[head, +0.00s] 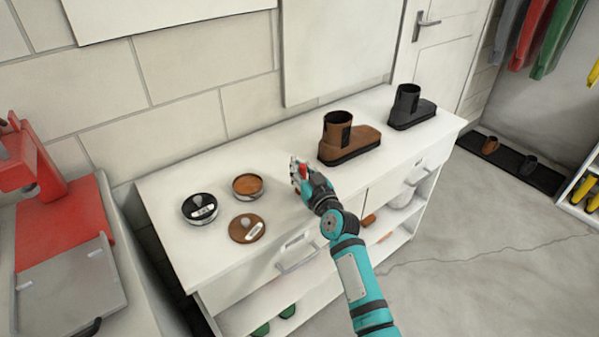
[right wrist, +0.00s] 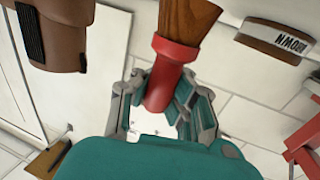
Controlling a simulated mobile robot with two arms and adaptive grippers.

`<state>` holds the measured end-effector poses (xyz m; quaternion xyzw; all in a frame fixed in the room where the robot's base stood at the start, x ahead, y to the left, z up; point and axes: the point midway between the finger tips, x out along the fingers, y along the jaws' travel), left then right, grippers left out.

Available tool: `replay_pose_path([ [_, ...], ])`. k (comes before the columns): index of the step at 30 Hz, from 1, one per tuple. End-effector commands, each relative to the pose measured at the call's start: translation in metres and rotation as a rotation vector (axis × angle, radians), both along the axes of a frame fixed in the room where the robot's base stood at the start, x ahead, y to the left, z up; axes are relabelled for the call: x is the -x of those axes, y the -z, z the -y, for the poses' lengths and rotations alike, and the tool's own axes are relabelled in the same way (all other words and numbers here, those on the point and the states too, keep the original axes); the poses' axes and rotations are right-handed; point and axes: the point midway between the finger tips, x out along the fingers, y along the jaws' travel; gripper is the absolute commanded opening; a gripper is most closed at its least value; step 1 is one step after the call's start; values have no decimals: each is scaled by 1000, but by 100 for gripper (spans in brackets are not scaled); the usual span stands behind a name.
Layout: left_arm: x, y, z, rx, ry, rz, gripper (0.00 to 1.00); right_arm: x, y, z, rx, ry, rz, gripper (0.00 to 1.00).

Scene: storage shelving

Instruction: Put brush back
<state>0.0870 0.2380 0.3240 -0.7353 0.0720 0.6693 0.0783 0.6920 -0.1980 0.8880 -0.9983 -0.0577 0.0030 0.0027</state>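My right gripper (head: 301,172) is above the white cabinet top, between the tins and the brown boot. In the right wrist view, its fingers (right wrist: 165,100) are shut around the red part of a brush (right wrist: 188,22) with a brown wooden part. The brush's far end runs out of the picture, so its bristles are hidden. In the head view only a bit of red shows at the fingers. My left gripper is not in view.
The white cabinet top (head: 290,148) bears a closed black tin (head: 199,208), an open brown tin (head: 247,185), a brown lid (head: 246,229), a brown boot (head: 345,141) and a black boot (head: 409,108). A red machine (head: 62,215) stands left. Open shelves lie below.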

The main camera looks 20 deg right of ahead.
Motion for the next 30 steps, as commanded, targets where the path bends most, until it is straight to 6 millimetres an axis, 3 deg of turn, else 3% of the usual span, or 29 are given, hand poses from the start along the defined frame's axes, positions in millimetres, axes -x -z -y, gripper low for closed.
replay_pose_path([
  [3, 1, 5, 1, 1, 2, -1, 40, 0, 14, 1, 1, 1, 1, 0],
  [14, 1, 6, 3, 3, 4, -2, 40, 0, 18, 1, 1, 1, 1, 0],
  [21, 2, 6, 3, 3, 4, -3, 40, 0, 18, 1, 0, 1, 1, 28],
  [30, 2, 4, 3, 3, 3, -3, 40, 0, 16, 1, 0, 1, 1, 29],
])
